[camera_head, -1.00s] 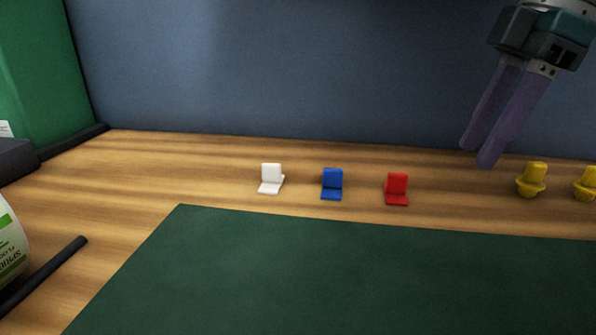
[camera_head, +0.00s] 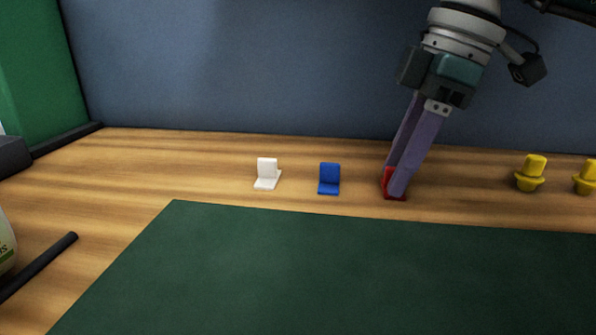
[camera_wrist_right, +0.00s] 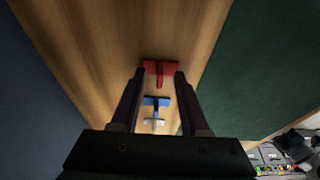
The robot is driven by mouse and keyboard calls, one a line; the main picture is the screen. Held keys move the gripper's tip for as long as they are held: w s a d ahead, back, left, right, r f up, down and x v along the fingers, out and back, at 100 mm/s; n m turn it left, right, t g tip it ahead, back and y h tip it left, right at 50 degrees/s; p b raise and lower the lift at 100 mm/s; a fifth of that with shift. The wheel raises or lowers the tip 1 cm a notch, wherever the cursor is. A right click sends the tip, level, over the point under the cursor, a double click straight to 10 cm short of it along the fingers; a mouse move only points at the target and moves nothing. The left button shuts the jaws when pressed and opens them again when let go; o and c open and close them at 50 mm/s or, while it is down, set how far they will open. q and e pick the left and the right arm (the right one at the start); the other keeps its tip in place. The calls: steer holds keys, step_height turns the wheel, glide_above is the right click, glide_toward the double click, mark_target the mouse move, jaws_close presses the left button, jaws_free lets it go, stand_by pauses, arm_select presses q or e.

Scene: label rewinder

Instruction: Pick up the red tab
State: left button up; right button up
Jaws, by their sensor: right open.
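The red tab (camera_head: 388,184) is a small L-shaped piece on the wooden table, partly hidden behind my right gripper's fingers in the head view. My right gripper (camera_head: 394,181) points down at it with purple fingers. In the right wrist view, the red tab (camera_wrist_right: 159,69) lies between and just beyond the tips of the open fingers (camera_wrist_right: 160,73). The picture does not settle whether a finger touches it. My left gripper is not in view.
A blue tab (camera_head: 329,180) and a white tab (camera_head: 266,174) stand left of the red one. Yellow knobs (camera_head: 530,175) stand to the right. A dark green mat (camera_head: 330,270) lies in front, and a blue wall (camera_head: 250,70) rises behind. A black rod (camera_head: 40,265) lies at left.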

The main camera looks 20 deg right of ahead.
steer(key=shift+c, duration=0.2)
jaws_close()
steer(key=shift+r, duration=0.1)
stand_by(0.4)
